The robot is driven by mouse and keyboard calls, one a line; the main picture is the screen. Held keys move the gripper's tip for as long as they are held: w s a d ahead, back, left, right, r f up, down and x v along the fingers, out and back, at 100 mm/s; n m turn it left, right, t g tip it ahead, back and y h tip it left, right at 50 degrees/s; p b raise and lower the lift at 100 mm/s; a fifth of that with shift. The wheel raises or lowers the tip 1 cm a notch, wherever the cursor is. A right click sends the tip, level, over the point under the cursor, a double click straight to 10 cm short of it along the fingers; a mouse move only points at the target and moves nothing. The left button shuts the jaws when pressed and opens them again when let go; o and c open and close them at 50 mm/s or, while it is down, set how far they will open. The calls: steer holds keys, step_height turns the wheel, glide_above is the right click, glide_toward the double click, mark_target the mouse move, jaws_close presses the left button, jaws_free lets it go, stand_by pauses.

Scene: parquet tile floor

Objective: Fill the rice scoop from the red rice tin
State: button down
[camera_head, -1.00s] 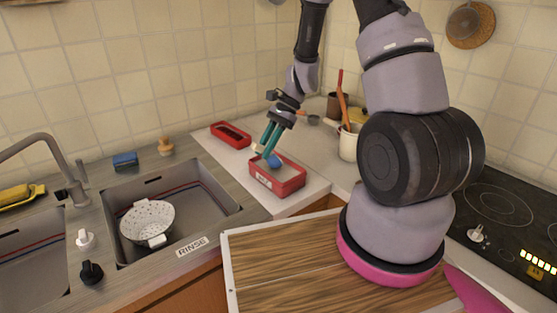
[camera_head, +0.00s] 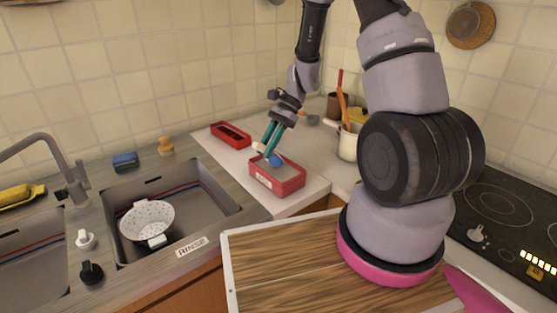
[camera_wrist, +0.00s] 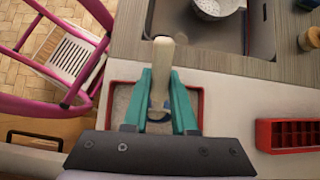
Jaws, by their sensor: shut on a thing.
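The red rice tin (camera_head: 280,184) stands on the pale counter with a white label on its front and pale rice inside. It also shows below my gripper in the wrist view (camera_wrist: 111,96). My gripper (camera_head: 268,149), with teal fingers, is shut on the rice scoop, which has a cream handle (camera_wrist: 163,62) and a blue bowl (camera_head: 275,160). The scoop is tilted, with its bowl low at the tin's opening. How deep the bowl sits in the rice, and how much it holds, I cannot tell, since the fingers and handle cover it.
A second red tin with compartments (camera_head: 231,134) stands behind the rice tin. The sink (camera_head: 195,205) with a white colander (camera_head: 148,216) is at left. A utensil pot (camera_head: 348,145) stands at right, near the black hob (camera_head: 500,205).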

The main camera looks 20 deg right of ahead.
steer(key=shift+w+d+f, duration=0.1)
steer(key=shift+w+d, duration=0.2)
steer(key=shift+d, duration=0.35)
steer(key=shift+w+d, duration=0.3)
steer(key=shift+d, duration=0.3)
stand_by(4.1)
steer(key=shift+s+a+f+t+h, duration=0.3)
steer(key=shift+a+h, duration=0.15)
steer(key=shift+h, duration=0.15)
steer(key=shift+r, duration=0.1)
steer(key=shift+r+t+h, duration=0.8)
steer(key=shift+r+h, duration=0.7)
steer(key=shift+r, duration=0.75)
steer(key=shift+s+a+r+t+h, duration=0.2)
steer(key=shift+a+r+h, duration=0.3)
steer(key=shift+r, duration=0.25)
steer(key=shift+s+a+r+t+h, duration=0.2)
steer(key=shift+a+r+h, duration=0.2)
steer(key=shift+a+r, duration=0.25)
steer(key=shift+s+a+r+h, duration=0.1)
steer(key=shift+a+r+h, duration=0.1)
steer(key=shift+r, duration=0.2)
steer(key=shift+s+a+r+h, duration=0.1)
steer(key=shift+r+h, duration=0.1)
steer(key=shift+r, duration=0.15)
